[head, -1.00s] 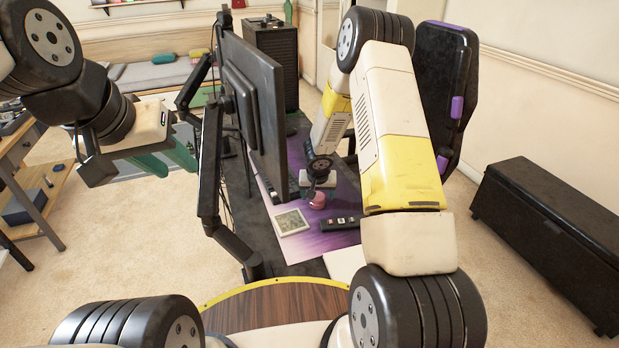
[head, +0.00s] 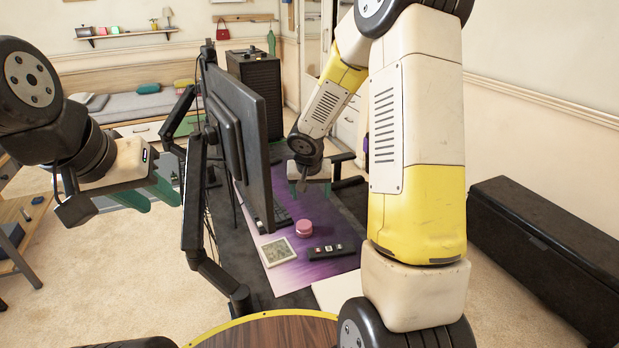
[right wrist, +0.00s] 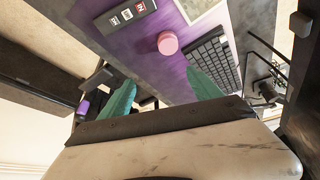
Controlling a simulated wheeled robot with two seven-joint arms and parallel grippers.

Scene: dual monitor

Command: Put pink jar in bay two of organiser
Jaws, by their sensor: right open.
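The pink jar (head: 303,228) stands upright on the purple desk mat, beside the keyboard. It also shows in the right wrist view (right wrist: 167,43). A black strip with several small marked squares (head: 328,251), which looks like the organiser, lies in front of the jar; it shows in the right wrist view too (right wrist: 124,14). I cannot read its bay marks clearly. My right gripper (head: 315,188) is open and empty, above and beyond the jar. Its teal fingertips (right wrist: 162,82) are apart, with the jar ahead of them. My left gripper (head: 158,203) hangs left of the desk, away from the jar.
A monitor (head: 260,150) on a black arm stands left of the jar, with the keyboard (head: 283,217) by it. A framed picture (head: 278,252) and white paper (head: 338,290) lie on the desk. A black bench (head: 540,250) stands right. The purple desk mat (head: 310,268) has bare room.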

